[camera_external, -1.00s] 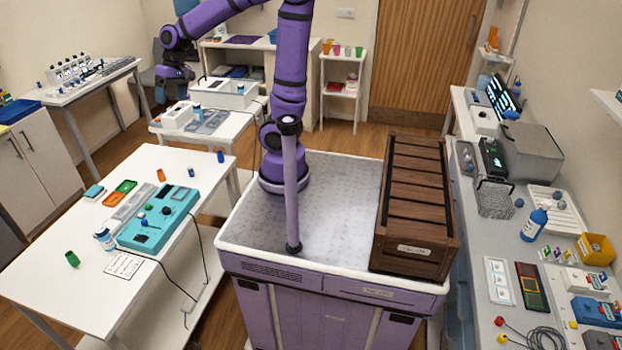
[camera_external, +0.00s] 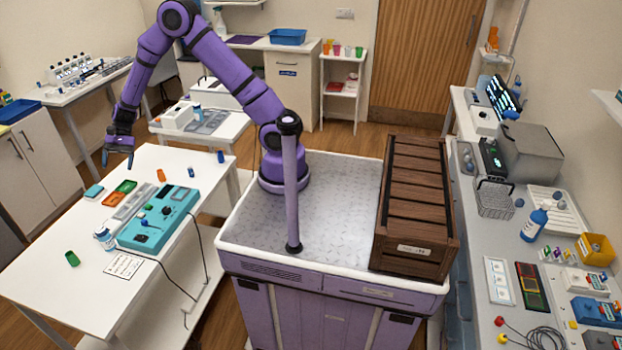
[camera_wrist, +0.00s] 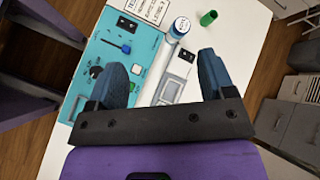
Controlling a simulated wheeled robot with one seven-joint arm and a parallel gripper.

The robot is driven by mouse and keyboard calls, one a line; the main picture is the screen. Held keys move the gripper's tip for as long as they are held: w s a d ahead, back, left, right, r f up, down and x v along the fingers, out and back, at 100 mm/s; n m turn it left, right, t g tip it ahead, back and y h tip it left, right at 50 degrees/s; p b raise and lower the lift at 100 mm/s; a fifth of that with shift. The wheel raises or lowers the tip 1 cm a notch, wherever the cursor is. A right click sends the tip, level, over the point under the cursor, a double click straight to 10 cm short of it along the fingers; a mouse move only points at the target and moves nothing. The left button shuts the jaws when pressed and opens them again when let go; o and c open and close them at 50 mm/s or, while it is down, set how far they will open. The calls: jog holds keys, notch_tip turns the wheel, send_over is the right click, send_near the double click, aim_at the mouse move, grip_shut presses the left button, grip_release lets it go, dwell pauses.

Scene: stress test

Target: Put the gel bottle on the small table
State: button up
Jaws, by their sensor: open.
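My gripper (camera_external: 118,157) is open and empty, pointing down over the far left part of the left white table. In the wrist view, my gripper (camera_wrist: 163,70) has its fingers wide apart with nothing between them. A white bottle with a blue label (camera_external: 105,240) stands on that table, left of the turquoise device; it also shows ahead of the fingers in the wrist view (camera_wrist: 180,27). A blue bottle with a white label (camera_external: 534,223) stands on the right bench. No readable label says which is the gel bottle. A low white table (camera_external: 222,133) stands behind the left table.
The turquoise device (camera_external: 158,218), green and orange trays (camera_external: 119,192), a green cup (camera_external: 72,259) and a paper sheet (camera_external: 123,265) lie on the left table (camera_external: 45,285). A wooden crate (camera_external: 415,200) sits on my base. A narrow shelf (camera_external: 341,85) holds coloured cups.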

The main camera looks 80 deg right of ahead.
aim_at(103, 235)
jog(key=w+a+f+m+y, duration=0.2)
jog(key=a+f+m, duration=0.1)
jog(key=f, duration=0.5)
jog(key=w+a+f+m+y, duration=0.1)
jog(key=w+a+f+m, duration=0.2)
jog(key=f, duration=0.6)
jog(key=x, duration=1)
jog(key=shift+s+a, duration=0.15)
jog(key=shift+a, duration=0.3)
jog(key=c, duration=1.1)
jog(key=shift+y, duration=0.3)
notch_tip(103, 235, up, 10)
jog(key=shift+f, duration=0.1)
jog(key=shift+c, duration=0.2)
jog(key=shift+d, duration=0.2)
jog(key=d+m+t+h, duration=0.3)
jog(key=d+m+t, duration=0.4)
jog(key=d, duration=1.1)
jog(key=w+d+m+t+h, duration=0.1)
jog(key=d+m+t+h, duration=0.2)
jog(key=d, duration=1.6)
jog(key=shift+w+f+m+t+h, duration=0.4)
jog(key=shift+f+m+t, duration=0.1)
jog(key=shift+m+t, duration=1.6)
